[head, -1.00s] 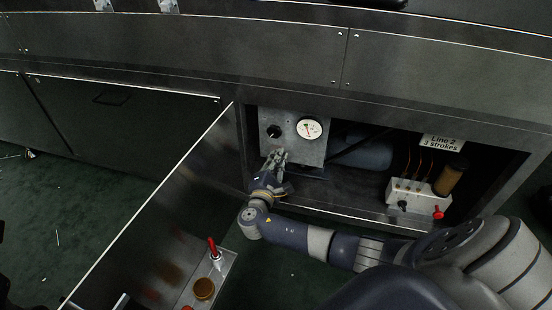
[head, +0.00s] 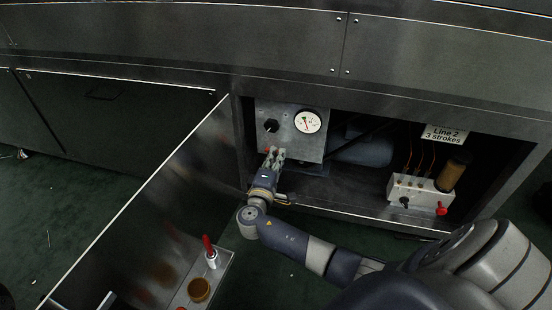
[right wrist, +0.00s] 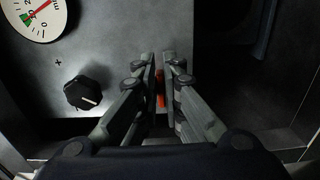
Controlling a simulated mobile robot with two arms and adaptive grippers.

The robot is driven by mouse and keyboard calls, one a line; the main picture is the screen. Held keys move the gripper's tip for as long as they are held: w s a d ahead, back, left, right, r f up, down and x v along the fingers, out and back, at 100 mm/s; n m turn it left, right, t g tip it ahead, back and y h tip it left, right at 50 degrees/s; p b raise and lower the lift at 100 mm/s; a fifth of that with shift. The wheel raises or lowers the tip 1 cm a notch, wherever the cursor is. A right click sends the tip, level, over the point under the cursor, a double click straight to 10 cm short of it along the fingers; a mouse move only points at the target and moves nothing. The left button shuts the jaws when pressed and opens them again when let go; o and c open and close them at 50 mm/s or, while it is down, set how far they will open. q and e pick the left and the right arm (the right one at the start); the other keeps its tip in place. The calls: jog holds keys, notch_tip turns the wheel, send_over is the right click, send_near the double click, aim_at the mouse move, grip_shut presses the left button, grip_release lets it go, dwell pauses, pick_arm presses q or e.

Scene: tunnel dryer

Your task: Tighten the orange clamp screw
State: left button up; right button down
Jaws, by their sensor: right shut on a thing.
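In the head view my right gripper (head: 274,155) reaches into the open bay at the lower left edge of the panel (head: 283,142). The screw cannot be made out clearly there. My left gripper is not in view.
A round gauge (head: 307,121) and a black knob (head: 271,126) sit on the panel. A white block (head: 419,189) with a red knob stands at the bay's right, under a "Line 2, 3 strokes" label (head: 445,134). An open door (head: 150,225) lies left of my arm.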

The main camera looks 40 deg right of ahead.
jog(key=shift+a+f, duration=0.1)
jog(key=shift+f, duration=0.05)
jog(key=c, duration=1.7)
grip_release()
jog(key=v, duration=1.2)
jog(key=shift+s, duration=0.1)
